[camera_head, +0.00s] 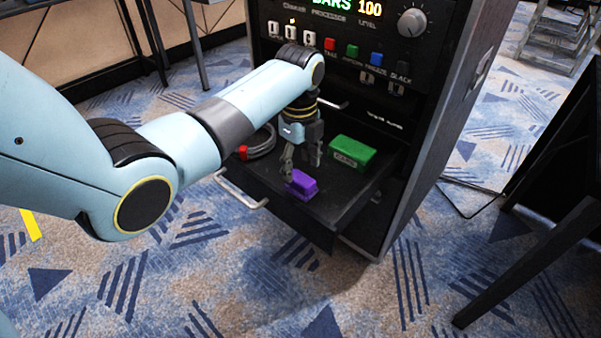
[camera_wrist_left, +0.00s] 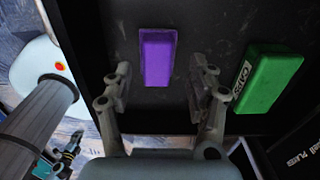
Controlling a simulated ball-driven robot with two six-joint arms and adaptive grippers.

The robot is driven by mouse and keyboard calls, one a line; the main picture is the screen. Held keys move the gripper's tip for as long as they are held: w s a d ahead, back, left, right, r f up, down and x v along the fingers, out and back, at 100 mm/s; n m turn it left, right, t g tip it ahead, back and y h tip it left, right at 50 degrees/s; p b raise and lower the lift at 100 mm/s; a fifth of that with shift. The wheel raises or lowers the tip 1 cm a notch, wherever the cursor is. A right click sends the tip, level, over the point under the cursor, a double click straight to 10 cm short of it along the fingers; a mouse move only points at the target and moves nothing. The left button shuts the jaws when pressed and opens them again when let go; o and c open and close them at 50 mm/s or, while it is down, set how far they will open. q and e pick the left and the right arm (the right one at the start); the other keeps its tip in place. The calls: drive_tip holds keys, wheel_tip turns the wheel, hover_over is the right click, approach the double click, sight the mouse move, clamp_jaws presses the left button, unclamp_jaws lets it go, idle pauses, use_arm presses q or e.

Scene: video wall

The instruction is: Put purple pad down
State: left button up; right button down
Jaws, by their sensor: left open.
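The purple pad (camera_head: 301,183) lies on the black pull-out drawer (camera_head: 345,208) of the rack, near its front. In the left wrist view the purple pad (camera_wrist_left: 157,57) lies flat on the dark surface, just beyond the fingertips and between their lines. My left gripper (camera_head: 302,165) is above the drawer, pointing down, close to the pad. Its fingers (camera_wrist_left: 160,85) are spread apart with nothing between them.
A coiled cable with a red end (camera_head: 243,152) lies at the left. The drawer handle (camera_head: 240,190) sticks out. The rack panel (camera_head: 345,50) rises behind. A dark stand is at the right.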

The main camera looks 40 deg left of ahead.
sight(298, 174)
use_arm(q)
drive_tip(key=r, duration=0.2)
drive_tip(key=r+p, duration=0.1)
drive_tip(key=r, duration=0.2)
drive_tip(key=shift+w+a+r, duration=0.1)
drive_tip(key=shift+a+r, duration=0.1)
drive_tip(key=shift+r+p, duration=0.3)
drive_tip(key=shift+r, duration=0.2)
